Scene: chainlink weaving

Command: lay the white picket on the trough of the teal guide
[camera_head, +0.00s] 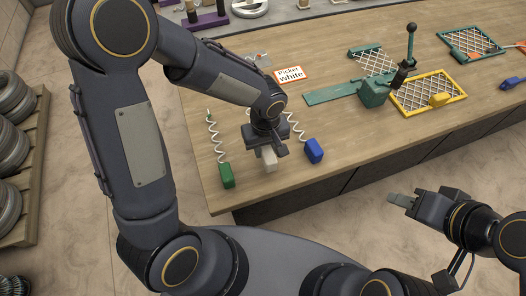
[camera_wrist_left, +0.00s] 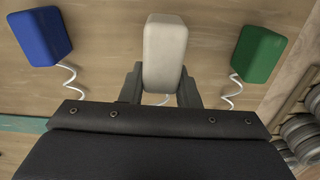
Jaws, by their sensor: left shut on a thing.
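The white picket's pale block (camera_head: 268,159) is at my left gripper (camera_head: 266,146), near the table's front edge; most of its wire is hidden by my arm. In the left wrist view the white block (camera_wrist_left: 165,52) sits between the fingers of the left gripper (camera_wrist_left: 161,88), which is shut on it. The teal guide (camera_head: 331,93) is a long flat strip on the table, right of my left gripper, ending at a teal block with a black-knobbed lever (camera_head: 410,48). My right gripper (camera_head: 400,200) is off the table's front edge, its finger gap unclear.
A green picket (camera_head: 227,175) and a blue picket (camera_head: 314,151), each with coiled white wire, lie either side of the white one. A "Picket white" card (camera_head: 289,76) stands behind. Mesh fills a yellow frame (camera_head: 408,113) right of the guide. Table between pickets and guide is clear.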

